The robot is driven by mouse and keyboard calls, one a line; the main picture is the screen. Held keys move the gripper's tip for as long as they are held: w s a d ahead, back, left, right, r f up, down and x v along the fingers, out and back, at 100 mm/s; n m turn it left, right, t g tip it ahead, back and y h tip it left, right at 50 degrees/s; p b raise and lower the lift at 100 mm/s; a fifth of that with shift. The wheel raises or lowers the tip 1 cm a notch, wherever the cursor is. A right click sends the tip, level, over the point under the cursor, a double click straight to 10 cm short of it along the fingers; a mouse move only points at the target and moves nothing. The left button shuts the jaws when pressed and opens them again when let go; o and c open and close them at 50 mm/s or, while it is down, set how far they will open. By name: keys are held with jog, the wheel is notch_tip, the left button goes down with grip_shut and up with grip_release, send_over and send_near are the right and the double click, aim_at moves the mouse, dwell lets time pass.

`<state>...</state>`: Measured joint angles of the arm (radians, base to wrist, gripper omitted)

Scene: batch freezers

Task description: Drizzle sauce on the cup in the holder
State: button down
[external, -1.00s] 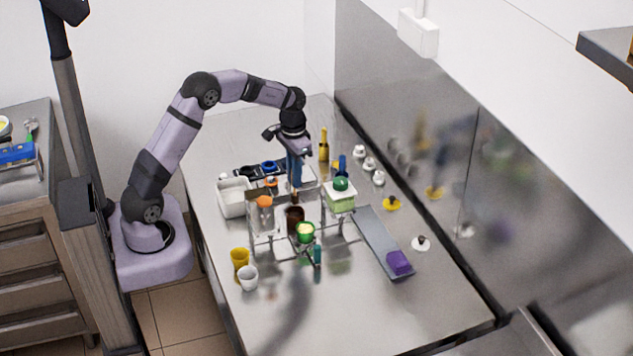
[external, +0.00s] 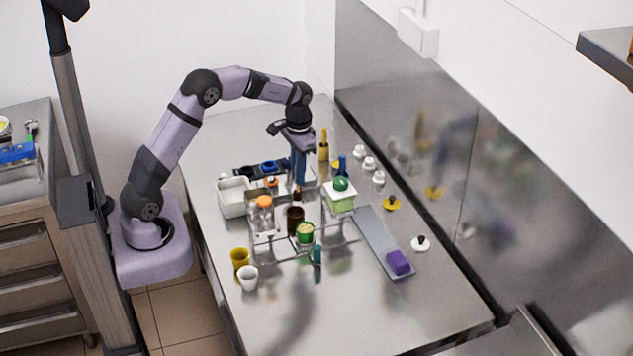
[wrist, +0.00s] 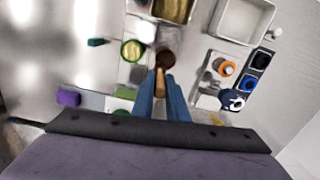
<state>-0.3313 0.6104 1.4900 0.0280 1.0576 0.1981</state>
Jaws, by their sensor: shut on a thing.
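My gripper (external: 298,184) points down above the clear stand and is shut on a slim tan-brown handle (wrist: 160,82). Its blue fingers also show in the wrist view. Below the handle is a dark brown jar (external: 295,217), whose dark round shape also shows in the wrist view (wrist: 166,57). I cannot tell whether the handle's lower end is inside the jar. A green cup with pale contents (external: 305,231) sits in the stand's holder, just in front of the jar. In the wrist view, the cup (wrist: 131,51) is left of the fingers.
An orange-capped jar (external: 264,214) stands left of the brown jar. A green-topped box (external: 340,195) is at the right. A white bin (external: 233,198), yellow cup (external: 240,258) and white cup (external: 247,278) are at the left. A purple block (external: 398,262) lies on a grey tray.

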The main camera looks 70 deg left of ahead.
jog(key=w+d+r+g+y+p, duration=0.1)
jog(key=d+r+p, duration=0.3)
jog(key=d+p, duration=0.3)
jog(key=shift+d+r+g, duration=0.2)
jog(key=shift+d+g, duration=0.1)
jog(key=shift+d, duration=0.2)
jog(key=shift+f, duration=0.2)
jog(key=w+b+x, duration=0.1)
jog(key=b+x, duration=0.4)
jog(key=x, duration=0.1)
jog(key=shift+d+f+b, duration=0.25)
jog(key=shift+f+b, duration=0.1)
jog(key=shift+w+p, duration=0.35)
jog(key=shift+w, duration=0.05)
dwell(0.6)
jog(key=shift+s+d, duration=0.1)
jog(key=shift+s, duration=0.75)
jog(key=shift+r, duration=0.2)
